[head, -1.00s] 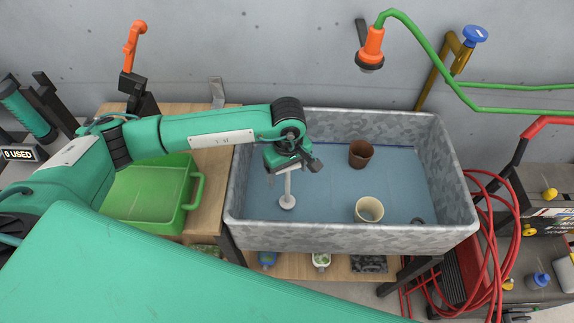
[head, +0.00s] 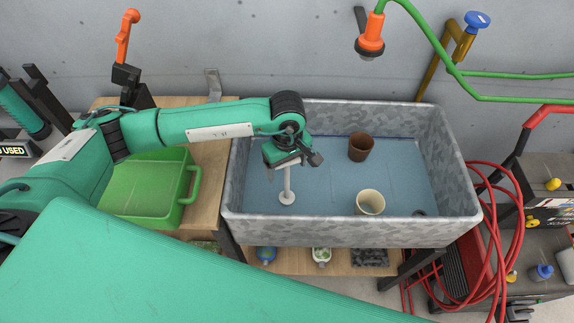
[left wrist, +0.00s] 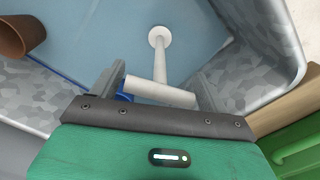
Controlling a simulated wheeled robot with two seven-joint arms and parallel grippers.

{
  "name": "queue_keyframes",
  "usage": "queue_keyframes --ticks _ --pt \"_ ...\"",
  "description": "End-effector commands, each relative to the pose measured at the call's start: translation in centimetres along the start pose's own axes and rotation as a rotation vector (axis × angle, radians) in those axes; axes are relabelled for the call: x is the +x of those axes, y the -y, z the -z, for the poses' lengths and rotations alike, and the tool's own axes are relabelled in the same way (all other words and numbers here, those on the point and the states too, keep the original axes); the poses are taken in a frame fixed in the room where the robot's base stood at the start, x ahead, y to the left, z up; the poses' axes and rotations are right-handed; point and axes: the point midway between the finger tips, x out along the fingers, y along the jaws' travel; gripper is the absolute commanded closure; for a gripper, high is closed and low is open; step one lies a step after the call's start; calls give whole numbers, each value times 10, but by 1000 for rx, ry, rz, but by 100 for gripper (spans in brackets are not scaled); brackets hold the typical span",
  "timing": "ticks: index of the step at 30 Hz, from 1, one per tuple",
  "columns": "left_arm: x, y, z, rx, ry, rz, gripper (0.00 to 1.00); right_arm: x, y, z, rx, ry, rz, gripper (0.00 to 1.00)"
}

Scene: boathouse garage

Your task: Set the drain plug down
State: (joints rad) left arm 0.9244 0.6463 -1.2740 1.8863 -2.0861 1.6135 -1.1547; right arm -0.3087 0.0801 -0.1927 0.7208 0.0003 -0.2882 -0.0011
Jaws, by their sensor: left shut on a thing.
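The drain plug (head: 287,197) is pale, with a round disc at the bottom, a thin stem and a crossbar handle. It is upright inside the left part of the grey sink basin (head: 340,233), its disc at or just above the blue floor; I cannot tell if it touches. My left gripper (head: 289,163) reaches down over it. In the left wrist view the gripper (left wrist: 158,90) is shut on the plug's crossbar (left wrist: 160,91), with the stem and disc (left wrist: 160,37) beyond. My right gripper is not in view.
A brown cup (head: 360,147) and a cream cup (head: 370,202) stand in the basin on the right. A dark ring (head: 419,213) lies near its front right. A green tub (head: 145,190) sits left of the basin. An orange-nozzled hose (head: 371,32) hangs above.

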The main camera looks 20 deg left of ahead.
Motion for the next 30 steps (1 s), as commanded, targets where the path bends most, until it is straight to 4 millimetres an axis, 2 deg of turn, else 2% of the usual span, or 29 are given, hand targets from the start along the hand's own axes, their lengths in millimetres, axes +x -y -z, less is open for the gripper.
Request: queue_keyframes --ticks 6,14,18,30 --pt "3 0 0 0 0 -1 67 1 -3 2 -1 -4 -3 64" --pt "3 0 0 0 0 -1 67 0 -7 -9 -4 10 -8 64" --pt "3 0 0 0 0 -1 67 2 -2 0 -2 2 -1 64" --pt "8 0 0 0 -1 -1 67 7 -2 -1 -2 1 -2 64"
